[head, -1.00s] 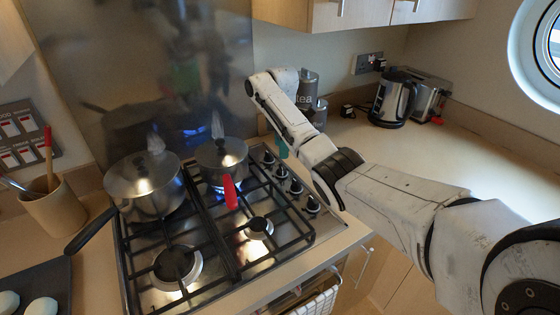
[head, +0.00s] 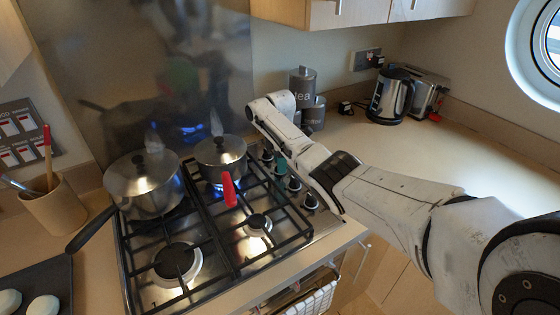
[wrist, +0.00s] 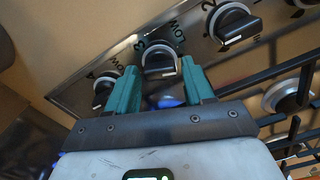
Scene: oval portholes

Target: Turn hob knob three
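Hob knob three (wrist: 160,62) is black and silver, with a "3" and "LOW" printed beside it on the steel panel in the wrist view. My gripper (wrist: 161,82) is open, with one teal finger on each side of this knob. I cannot tell whether the fingers touch it. In the head view my gripper (head: 281,165) is low over the knob row and hides knob three. Neighbouring knobs show on the right (wrist: 235,25) and on the left (wrist: 103,88) in the wrist view.
The gas hob (head: 231,275) has black grates left of the knobs. A large pan (head: 145,185) and a smaller red-handled pan (head: 221,158) stand on it, with blue flame under the smaller one. Grey canisters (head: 303,82) stand behind my gripper. The right worktop is mostly clear.

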